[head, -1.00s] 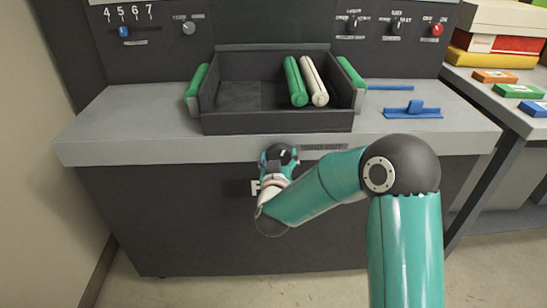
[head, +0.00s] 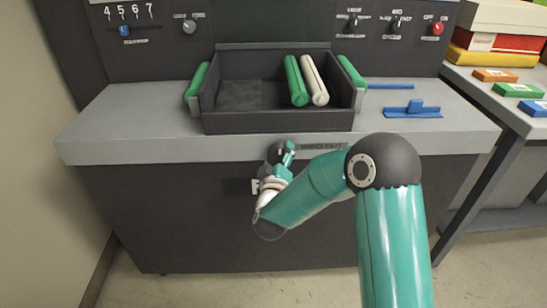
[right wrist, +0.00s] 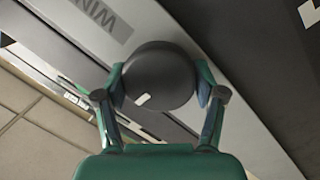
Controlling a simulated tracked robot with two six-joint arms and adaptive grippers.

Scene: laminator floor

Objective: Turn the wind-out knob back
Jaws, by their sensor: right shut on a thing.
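The wind-out knob is a round dark knob with a short white mark, on the front of the machine. It fills the middle of the right wrist view (right wrist: 158,77) and sits beside the "WIND OUT" label (head: 322,146) in the head view. My right gripper (head: 284,152) is at the knob, with one finger on each side of it in the right wrist view (right wrist: 162,88). It is shut on the knob. In the head view the gripper hides most of the knob. My left gripper is not in view.
A dark tray (head: 278,123) with green handles stands on the grey counter (head: 110,130), holding a green roll (head: 295,82) and a white roll (head: 314,80). A blue slider (head: 415,107) lies to its right. A side table with coloured boxes (head: 495,75) stands at the far right.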

